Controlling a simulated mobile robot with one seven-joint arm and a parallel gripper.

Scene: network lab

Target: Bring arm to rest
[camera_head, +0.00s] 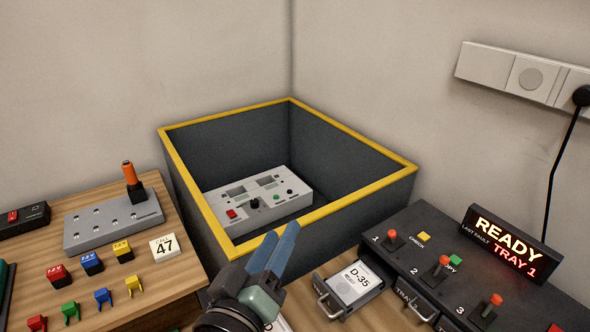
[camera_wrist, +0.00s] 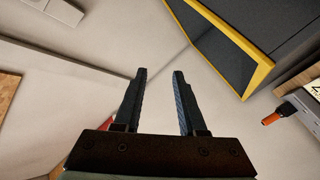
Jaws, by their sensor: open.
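My gripper (camera_head: 275,249) shows at the bottom middle of the head view, with its two blue fingers pointing up in front of the near edge of the yellow-rimmed bin. In the wrist view my gripper (camera_wrist: 160,74) has its two dark fingers apart with nothing between them. Beyond the fingers the wrist view shows the pale wall and part of the bin's yellow rim (camera_wrist: 236,45). The head view does not show clearly how far apart the fingertips are.
The dark bin (camera_head: 395,190) holds a grey control box (camera_head: 280,208). At left are a grey socket plate (camera_head: 95,230), coloured plugs (camera_head: 92,263) and a "47" card (camera_head: 164,248). At right are an open drawer (camera_head: 352,287), a lever panel (camera_head: 415,262) and a "READY TRAY 1" sign (camera_head: 505,245).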

